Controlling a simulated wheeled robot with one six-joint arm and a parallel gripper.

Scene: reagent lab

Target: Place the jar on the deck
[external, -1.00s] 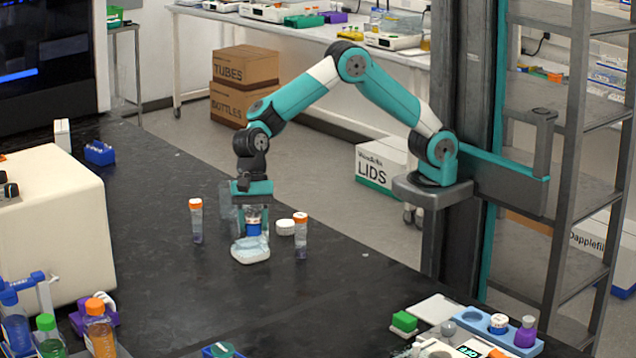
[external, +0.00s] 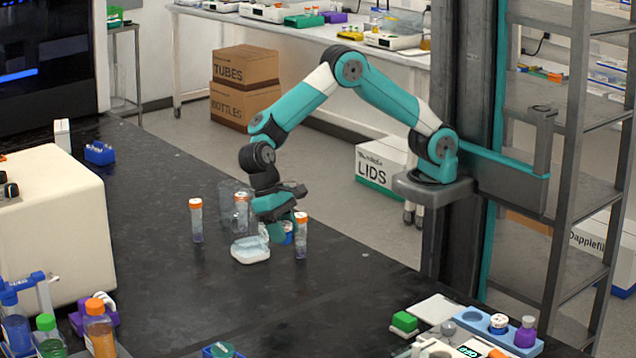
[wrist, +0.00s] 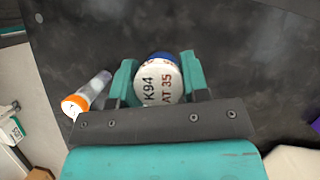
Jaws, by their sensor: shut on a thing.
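The jar (wrist: 160,82) has a round white lid with dark and red lettering, "K94" and "AT 35", and a blue part at its far side. In the wrist view my gripper (wrist: 157,72) is shut on it, with a teal finger on each side. In the external view my gripper (external: 284,228) is tilted low over the black bench, and a little blue of the jar (external: 287,238) shows by the fingers. I cannot tell whether it touches the bench. A blue plate (external: 473,320) with round recesses lies at lower right; I cannot tell whether it is the deck.
Orange-capped tubes stand close by, left (external: 196,221) and right (external: 301,237) of my gripper, with another behind (external: 241,212). Bottles crowd the lower left.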

